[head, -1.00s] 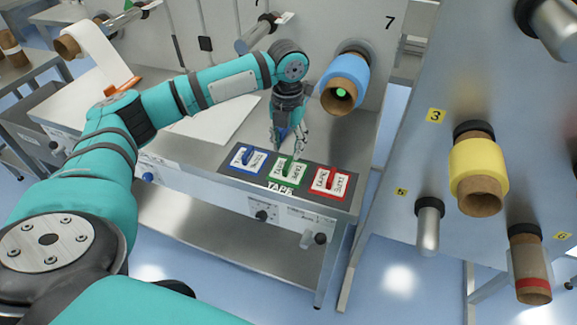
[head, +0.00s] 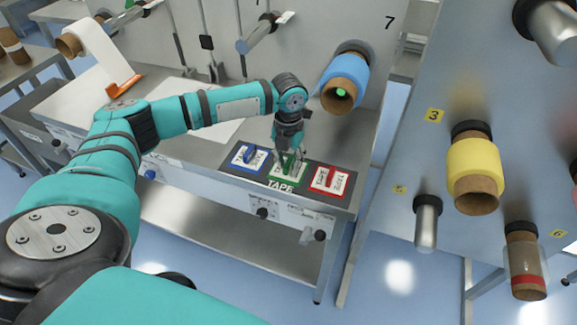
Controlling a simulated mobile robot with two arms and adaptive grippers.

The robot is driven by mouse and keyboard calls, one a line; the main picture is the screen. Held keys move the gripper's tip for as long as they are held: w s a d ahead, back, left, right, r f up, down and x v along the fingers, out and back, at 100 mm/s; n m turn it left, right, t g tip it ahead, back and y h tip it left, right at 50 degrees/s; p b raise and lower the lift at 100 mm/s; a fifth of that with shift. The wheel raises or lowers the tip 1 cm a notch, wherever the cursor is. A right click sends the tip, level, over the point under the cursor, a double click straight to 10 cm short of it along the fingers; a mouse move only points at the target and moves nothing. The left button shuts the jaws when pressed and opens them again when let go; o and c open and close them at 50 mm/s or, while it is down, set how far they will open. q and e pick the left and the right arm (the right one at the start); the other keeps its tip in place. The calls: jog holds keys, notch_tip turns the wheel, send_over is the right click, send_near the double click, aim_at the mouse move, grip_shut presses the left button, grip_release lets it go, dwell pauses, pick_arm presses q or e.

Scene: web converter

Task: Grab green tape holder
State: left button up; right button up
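The green tape holder (head: 287,171) sits in the middle slot of the dark TAPE board, between the blue tape holder (head: 249,156) on the left and the red tape holder (head: 330,179) on the right. My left gripper (head: 288,160) points down directly over the green holder, its fingertips at the holder's upright part and hiding some of it. The fingers look spread on either side of it; I cannot tell whether they touch it. My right gripper is not in view.
The TAPE board (head: 300,192) lies at the front right of the metal table (head: 215,155). A blue roll (head: 347,72) on a wall peg is close to the right of my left wrist. A panel with a yellow roll (head: 474,165) stands at the right.

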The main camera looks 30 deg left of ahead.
pick_arm(q)
grip_shut()
jog(key=shift+r, duration=0.1)
